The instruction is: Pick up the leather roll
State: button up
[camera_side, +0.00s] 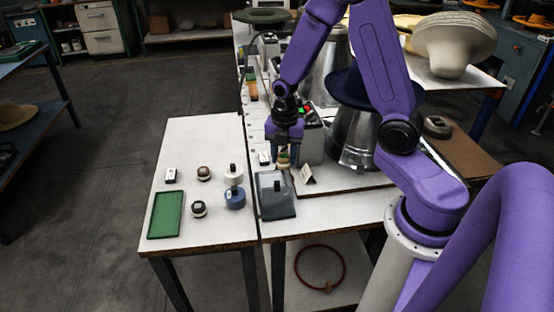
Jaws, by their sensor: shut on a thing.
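My gripper (284,150) points down over the right-hand white table, just behind the dark grey box. It is shut on a small brown and greenish piece, which I take to be the leather roll (283,161). Its upper part is hidden by the fingers. I cannot tell whether it is clear of the surface under it.
A dark grey box (275,197) and a small white folded card (307,174) are close to my gripper. A metal cone with a dark blue hat (371,92) stands to the right. The left table holds a green tray (166,215) and several small round items.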

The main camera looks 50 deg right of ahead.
jog(key=s+a+r, duration=0.1)
jog(key=s+r, duration=0.3)
jog(key=s, duration=0.5)
jog(key=shift+a, duration=0.1)
jog(key=shift+w+a, duration=0.1)
send_over(165, 221)
notch_tip(165, 221, down, 11)
jog(key=shift+r, duration=0.2)
jog(key=shift+f, duration=1.65)
